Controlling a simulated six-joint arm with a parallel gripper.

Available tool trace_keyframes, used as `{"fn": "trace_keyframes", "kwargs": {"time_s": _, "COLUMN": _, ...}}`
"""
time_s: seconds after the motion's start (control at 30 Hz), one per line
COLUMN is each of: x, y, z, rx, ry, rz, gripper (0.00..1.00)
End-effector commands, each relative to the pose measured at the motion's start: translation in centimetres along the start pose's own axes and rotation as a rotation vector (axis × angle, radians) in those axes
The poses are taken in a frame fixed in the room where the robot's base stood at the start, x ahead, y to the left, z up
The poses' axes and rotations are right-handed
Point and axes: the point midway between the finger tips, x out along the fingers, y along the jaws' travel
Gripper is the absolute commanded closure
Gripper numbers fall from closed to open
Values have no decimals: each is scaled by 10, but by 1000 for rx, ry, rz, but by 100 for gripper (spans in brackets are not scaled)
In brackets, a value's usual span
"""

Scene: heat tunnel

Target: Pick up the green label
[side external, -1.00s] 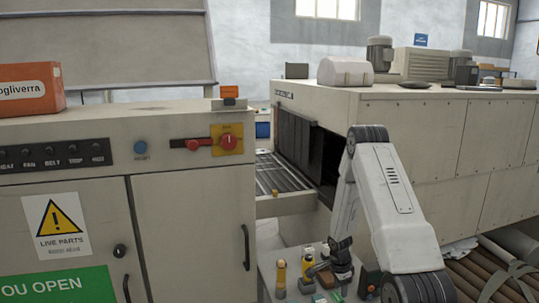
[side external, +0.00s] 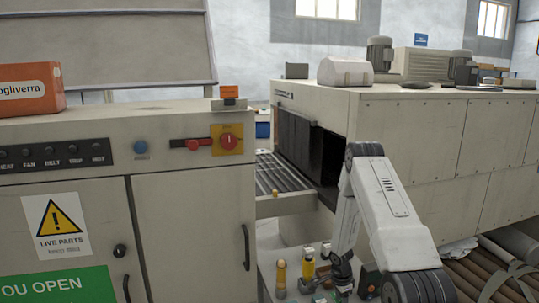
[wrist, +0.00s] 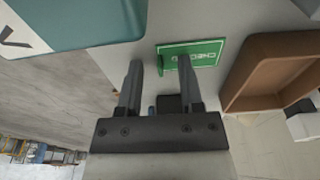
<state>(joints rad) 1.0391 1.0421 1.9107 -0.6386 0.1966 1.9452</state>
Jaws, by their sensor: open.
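The green label (wrist: 205,50), with white lettering, lies flat on a pale surface in the wrist view. My gripper (wrist: 159,64) is open and empty, its two dark fingers pointing toward the label. The left fingertip is near the label's left end. The right fingertip overlaps its middle in the picture, and the label runs on past that finger to the right. I cannot tell whether the fingers touch it. In the side external view my gripper is small and low near the bottom edge, and I cannot make out the label clearly there.
A brown open tray (wrist: 235,77) stands close to the label's right. A teal and white object (wrist: 85,28) lies to the left.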

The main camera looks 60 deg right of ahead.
Motion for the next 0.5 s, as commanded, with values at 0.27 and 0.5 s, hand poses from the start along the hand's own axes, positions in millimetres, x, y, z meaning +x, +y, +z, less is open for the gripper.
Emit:
{"fn": "trace_keyframes", "kwargs": {"time_s": 0.27, "x": 0, "y": 0, "z": 0, "rx": -1, "ry": 0, "rz": 0, "gripper": 53}}
{"fn": "trace_keyframes", "kwargs": {"time_s": 0.5, "x": 0, "y": 0, "z": 0, "rx": -1, "ry": 0, "rz": 0, "gripper": 100}}
